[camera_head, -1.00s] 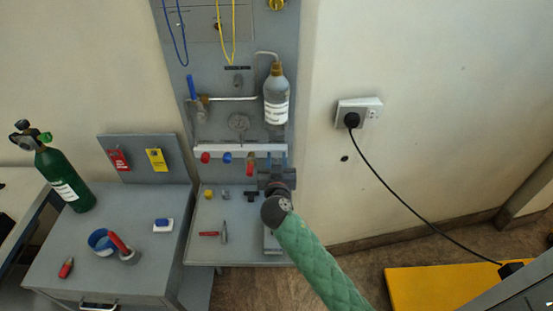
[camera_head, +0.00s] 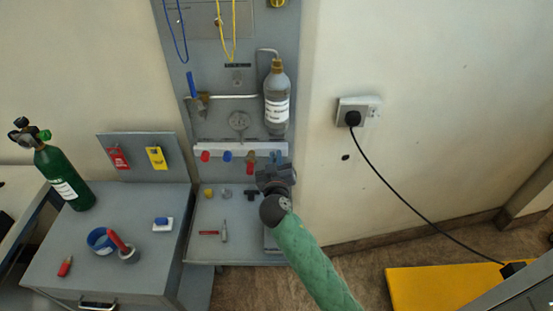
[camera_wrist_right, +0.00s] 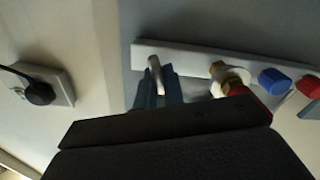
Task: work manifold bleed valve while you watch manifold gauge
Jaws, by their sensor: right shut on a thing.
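The manifold is a pale bar (camera_head: 225,147) on the grey panel. My right gripper (camera_head: 279,158) is at the bar's right end. In the right wrist view its blue fingers (camera_wrist_right: 158,90) are shut on a small silver lever (camera_wrist_right: 154,68) at the end of the bar (camera_wrist_right: 210,60), which I take for the bleed valve. The valve's body is hidden behind the fingers and gripper. My left gripper is not in view.
Beside the gripper are a brass fitting with a red part (camera_wrist_right: 232,82) and a blue knob (camera_wrist_right: 273,80). A bottle (camera_head: 276,100) hangs above. A shelf (camera_head: 205,252) with small parts lies below. A plugged socket (camera_head: 352,112) is on the right wall.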

